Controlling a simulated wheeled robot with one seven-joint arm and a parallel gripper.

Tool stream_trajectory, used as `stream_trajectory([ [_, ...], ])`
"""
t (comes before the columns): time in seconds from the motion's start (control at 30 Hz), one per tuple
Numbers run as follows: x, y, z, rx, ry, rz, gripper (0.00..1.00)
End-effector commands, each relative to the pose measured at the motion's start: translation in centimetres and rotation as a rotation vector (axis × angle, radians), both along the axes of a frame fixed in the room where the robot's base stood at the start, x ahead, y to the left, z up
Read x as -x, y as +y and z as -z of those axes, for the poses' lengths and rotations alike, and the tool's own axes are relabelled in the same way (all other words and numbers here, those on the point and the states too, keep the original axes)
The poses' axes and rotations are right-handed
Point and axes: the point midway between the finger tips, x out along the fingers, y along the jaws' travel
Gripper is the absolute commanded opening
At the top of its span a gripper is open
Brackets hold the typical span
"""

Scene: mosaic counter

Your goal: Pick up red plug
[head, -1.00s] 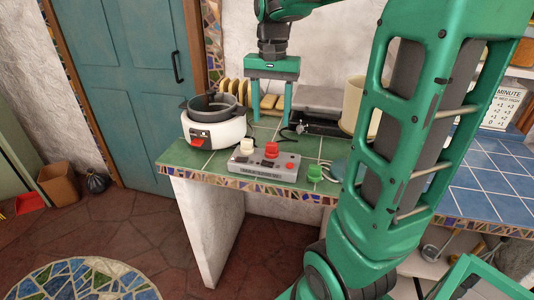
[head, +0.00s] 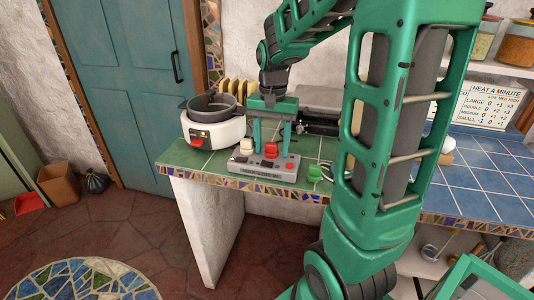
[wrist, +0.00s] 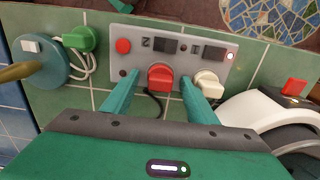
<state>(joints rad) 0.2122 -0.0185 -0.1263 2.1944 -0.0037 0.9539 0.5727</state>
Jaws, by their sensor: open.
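The red plug (head: 271,150) sits on the grey power strip (head: 262,167) on the green-tiled counter. In the wrist view the red plug (wrist: 160,78) stands at the strip's near edge with a dark cord below it. My gripper (head: 271,148) is open, with its fingers reaching down on either side of the red plug. In the wrist view my gripper (wrist: 158,85) has one finger left of the plug and one right of it, close to the white plug (wrist: 209,84). I cannot tell whether a finger touches either plug.
A white cooker with a grey pot (head: 213,126) stands left of the strip. A green plug (head: 315,173) lies to the right; in the wrist view it is beside a round blue-green object (wrist: 41,62). The strip also bears a round red button (wrist: 123,46).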

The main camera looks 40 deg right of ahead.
Motion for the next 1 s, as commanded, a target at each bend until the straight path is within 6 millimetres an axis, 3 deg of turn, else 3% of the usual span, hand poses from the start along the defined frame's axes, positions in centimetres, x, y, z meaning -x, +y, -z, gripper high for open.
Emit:
stream_trajectory([
  [0.17,0.0,0.0,0.0,0.000,0.000,0.000,0.53],
  [0.37,0.0,0.0,0.0,0.000,0.000,0.000,0.10],
  [0.77,-0.1,0.0,-0.4,0.000,-0.001,0.000,0.10],
  [1.0,-0.1,0.0,-3.4,0.002,-0.005,-0.001,0.10],
])
